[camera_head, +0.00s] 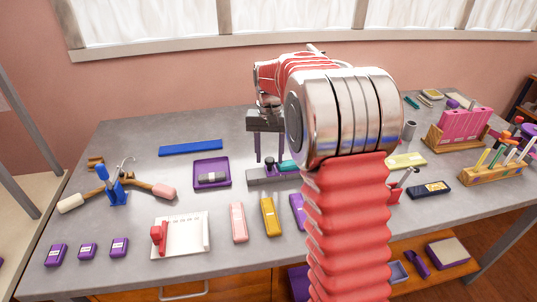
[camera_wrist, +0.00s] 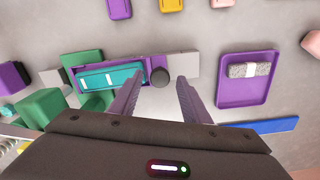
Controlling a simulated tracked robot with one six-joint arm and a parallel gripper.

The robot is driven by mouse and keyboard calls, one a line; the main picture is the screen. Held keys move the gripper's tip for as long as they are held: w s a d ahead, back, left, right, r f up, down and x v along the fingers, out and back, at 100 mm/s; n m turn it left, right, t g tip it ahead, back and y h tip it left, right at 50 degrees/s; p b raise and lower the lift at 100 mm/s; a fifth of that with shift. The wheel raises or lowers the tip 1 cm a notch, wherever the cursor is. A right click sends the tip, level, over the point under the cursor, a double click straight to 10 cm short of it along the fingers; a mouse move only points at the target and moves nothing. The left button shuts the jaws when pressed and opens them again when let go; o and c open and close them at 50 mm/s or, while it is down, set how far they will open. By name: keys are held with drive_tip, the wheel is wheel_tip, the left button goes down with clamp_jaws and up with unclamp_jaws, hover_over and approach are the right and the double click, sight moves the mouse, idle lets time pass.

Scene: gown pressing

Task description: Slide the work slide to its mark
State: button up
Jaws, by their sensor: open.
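The work slide appears as a purple carriage (camera_wrist: 86,87) on a long grey rail (camera_wrist: 183,65), with a teal piece (camera_wrist: 112,77) in it and a dark round knob (camera_wrist: 160,77) at its right end. In the head view the rail (camera_head: 256,178), the knob (camera_head: 269,161) and the teal piece (camera_head: 289,165) show partly behind my arm. My gripper (camera_wrist: 159,82) is open, pointing down, with the knob between its fingertips in the wrist view. The gripper (camera_head: 269,158) hangs over the slide in the head view. I cannot tell whether the fingers touch the knob. I cannot make out the mark.
A purple tray (camera_wrist: 246,100) with a grey block stands beside the rail, and a blue bar (camera_head: 190,148) lies behind it. Green blocks (camera_wrist: 45,108) stand close on the other side. A pink bar (camera_head: 238,222) and yellow bar (camera_head: 270,216) lie in front.

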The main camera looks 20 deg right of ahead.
drive_tip(key=shift+c, duration=0.3)
clamp_jaws()
idle(0.3)
